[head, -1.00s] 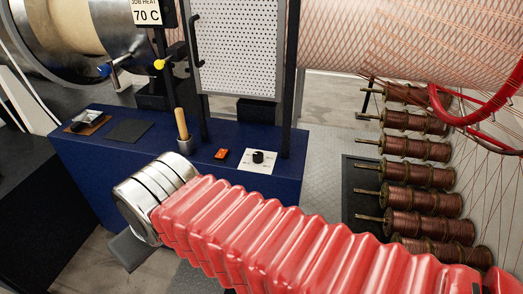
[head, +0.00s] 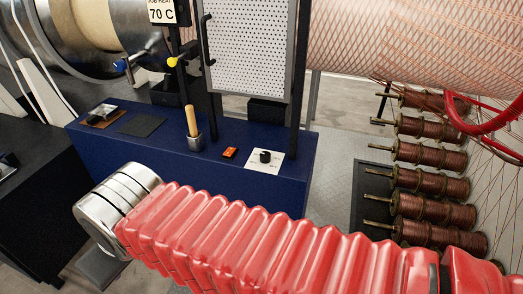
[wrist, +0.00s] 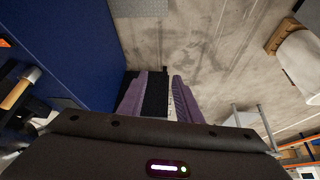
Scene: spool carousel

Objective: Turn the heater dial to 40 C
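The heater dial (head: 265,156) is a small black knob on a white plate (head: 262,167), on top of the blue console (head: 170,146). Its setting is too small to read. A sign (head: 162,13) above the console reads JOB HEAT 70 C. My red-sleeved arm crosses the front of the head view, with its silver end left of and nearer than the dial. My gripper (wrist: 158,92) shows in the wrist view: two purple fingers stand apart with a gap between them. It points at the floor beside the blue console, away from the dial, which the wrist view does not show.
An orange switch (head: 229,153) sits left of the dial. A perforated panel (head: 248,44) and dark posts rise behind. Copper spools (head: 428,160) stand at right. Bare floor (wrist: 210,50) lies beyond the gripper.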

